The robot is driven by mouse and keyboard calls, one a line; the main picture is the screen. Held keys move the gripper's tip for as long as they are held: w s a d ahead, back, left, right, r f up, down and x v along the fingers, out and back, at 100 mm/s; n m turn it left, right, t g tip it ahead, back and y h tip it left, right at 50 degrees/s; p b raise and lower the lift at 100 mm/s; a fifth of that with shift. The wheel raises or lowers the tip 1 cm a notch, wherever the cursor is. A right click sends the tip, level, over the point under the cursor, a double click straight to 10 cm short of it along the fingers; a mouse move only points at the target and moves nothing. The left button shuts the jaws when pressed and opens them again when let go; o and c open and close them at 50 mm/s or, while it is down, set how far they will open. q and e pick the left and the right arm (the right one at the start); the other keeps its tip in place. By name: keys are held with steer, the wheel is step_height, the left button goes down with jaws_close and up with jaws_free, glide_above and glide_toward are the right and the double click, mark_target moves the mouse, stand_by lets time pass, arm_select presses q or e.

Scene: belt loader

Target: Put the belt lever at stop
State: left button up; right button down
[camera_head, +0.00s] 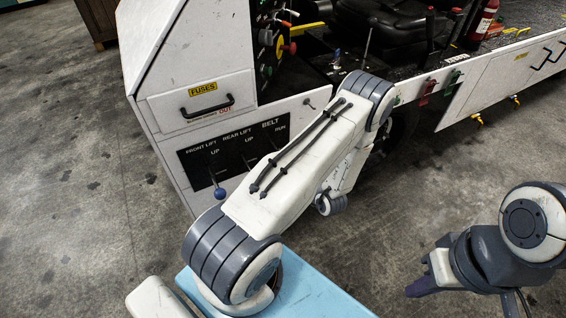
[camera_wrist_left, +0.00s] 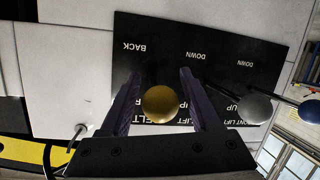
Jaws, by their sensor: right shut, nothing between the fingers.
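The belt lever's yellow-gold knob (camera_wrist_left: 160,104) shows in the left wrist view, in front of the black lever panel (camera_wrist_left: 215,60). My left gripper (camera_wrist_left: 161,73) is open, with one purple finger on each side of the knob and a small gap to each. The lever's shaft is hidden behind the knob, so its exact setting cannot be told. My right gripper (camera_head: 415,288) is shut and empty at the lower right, away from the panel.
The front lift lever has a blue knob (camera_head: 220,193). The rear lift lever's grey knob (camera_wrist_left: 255,108) stands beside the belt knob. A fuse drawer with a black handle (camera_head: 208,107) sits above the panel. The concrete floor (camera_head: 80,200) is clear at left.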

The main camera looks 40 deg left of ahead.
stand_by(0.3)
arm_select(q)
steer(key=v, duration=1)
steer(key=shift+d+b, duration=0.25)
steer(key=shift+b, duration=0.1)
